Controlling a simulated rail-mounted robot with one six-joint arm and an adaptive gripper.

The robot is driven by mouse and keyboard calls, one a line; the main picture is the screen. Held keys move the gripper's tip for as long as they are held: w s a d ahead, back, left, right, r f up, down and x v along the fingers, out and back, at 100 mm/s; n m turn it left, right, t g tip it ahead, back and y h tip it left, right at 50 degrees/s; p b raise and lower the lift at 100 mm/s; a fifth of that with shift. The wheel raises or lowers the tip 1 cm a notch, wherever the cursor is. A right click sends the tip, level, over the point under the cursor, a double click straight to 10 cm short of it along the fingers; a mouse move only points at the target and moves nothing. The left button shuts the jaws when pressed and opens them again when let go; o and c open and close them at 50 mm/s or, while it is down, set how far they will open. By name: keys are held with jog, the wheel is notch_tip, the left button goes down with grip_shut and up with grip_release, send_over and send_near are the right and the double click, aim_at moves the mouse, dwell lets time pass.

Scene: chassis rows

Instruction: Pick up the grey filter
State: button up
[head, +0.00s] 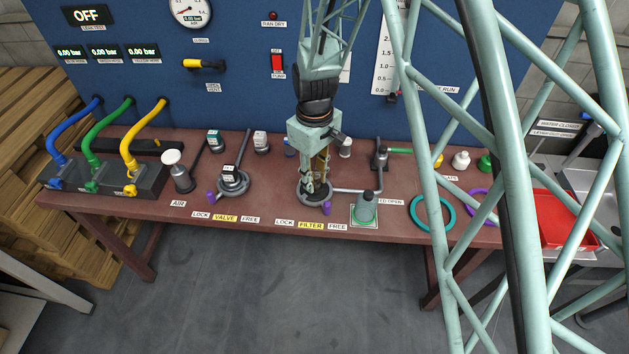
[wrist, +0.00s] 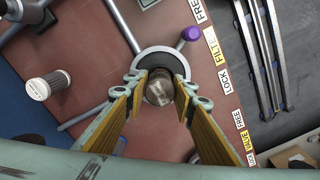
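A grey cylinder (wrist: 160,88), which looks like the grey filter, stands in a round grey collar (wrist: 150,54) behind the LOCK FILTER FREE labels. In the head view the collar (head: 302,199) shows at the table's front, and my gripper mostly hides what is in it. My gripper (head: 316,186) points down over the collar. In the wrist view my gripper (wrist: 158,88) is open, with one yellow-padded finger on each side of the cylinder. I see no clear contact. A purple knob (wrist: 191,33) sticks out from the collar; it also shows in the head view (head: 326,208).
A grey pipe (head: 358,191) runs right from the collar. A second collar (head: 232,184) is at the left. A teal ring (head: 416,214) lies further right.

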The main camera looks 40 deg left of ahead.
aim_at(314, 170)
jog(key=c, duration=0.4)
jog(key=shift+r, duration=0.15)
jog(key=shift+r, duration=1.7)
jog(key=s+d+r, duration=0.1)
jog(key=s+d, duration=0.8)
jog(key=d, duration=0.3)
jog(key=shift+s+d+r+p, duration=0.15)
jog(key=shift+s+d+p, duration=0.2)
jog(key=shift+a, duration=0.1)
